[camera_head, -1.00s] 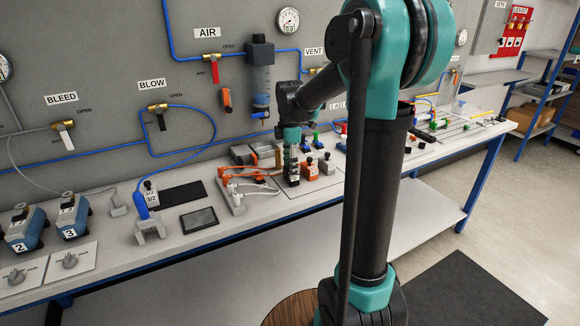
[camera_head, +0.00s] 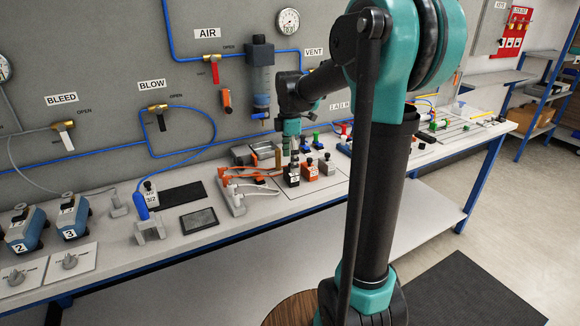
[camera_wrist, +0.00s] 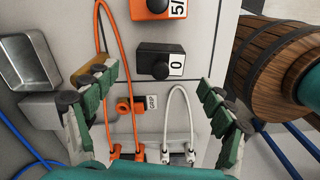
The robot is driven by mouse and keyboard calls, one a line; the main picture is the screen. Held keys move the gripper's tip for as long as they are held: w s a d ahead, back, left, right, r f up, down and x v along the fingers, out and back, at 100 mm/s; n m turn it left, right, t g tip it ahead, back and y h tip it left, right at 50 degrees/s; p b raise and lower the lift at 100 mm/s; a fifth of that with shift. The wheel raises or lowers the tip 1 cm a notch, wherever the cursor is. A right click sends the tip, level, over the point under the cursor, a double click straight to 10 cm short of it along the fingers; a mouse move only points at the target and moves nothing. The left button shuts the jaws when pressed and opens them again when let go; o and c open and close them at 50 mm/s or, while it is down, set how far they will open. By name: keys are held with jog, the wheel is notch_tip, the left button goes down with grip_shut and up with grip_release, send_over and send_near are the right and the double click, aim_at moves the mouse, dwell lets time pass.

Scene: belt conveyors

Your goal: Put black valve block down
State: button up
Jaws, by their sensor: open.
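The black valve block (camera_head: 291,177) stands upright on the bench at the left end of a short row of valve blocks. In the wrist view, the black valve block (camera_wrist: 160,64) shows from above with a white label, beyond the fingertips and between them. My gripper (camera_head: 290,152) is above the block in the head view. In the wrist view, my gripper (camera_wrist: 160,85) has its green-padded fingers spread wide with nothing between them. The block looks clear of both fingers.
An orange valve block (camera_head: 309,171) stands right beside the black one, with a grey block (camera_head: 326,165) further right. Orange fittings and tubing (camera_head: 232,185) lie close on the left. A metal tray (camera_wrist: 28,58) shows in the wrist view. The bench front is partly clear.

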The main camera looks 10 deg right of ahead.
notch_tip(320, 180, up, 9)
jog(key=s+d+f+m, duration=0.1)
jog(key=s+f+m, duration=0.2)
jog(key=s+f+m+t, duration=0.1)
jog(key=s+f+m, duration=0.1)
jog(key=s+f, duration=0.1)
jog(key=s+d+f+m+t, duration=0.1)
jog(key=s+f+m, duration=0.2)
jog(key=f, duration=0.2)
jog(key=shift+d+f+m, duration=0.2)
jog(key=shift+d+m, duration=0.1)
jog(key=s+d+f+m+t, duration=0.1)
jog(key=s+f+m+t, duration=0.1)
jog(key=s+f+m, duration=0.8)
jog(key=s+f, duration=0.2)
jog(key=s, duration=0.1)
jog(key=shift+s+d, duration=0.15)
jog(key=shift+d, duration=0.25)
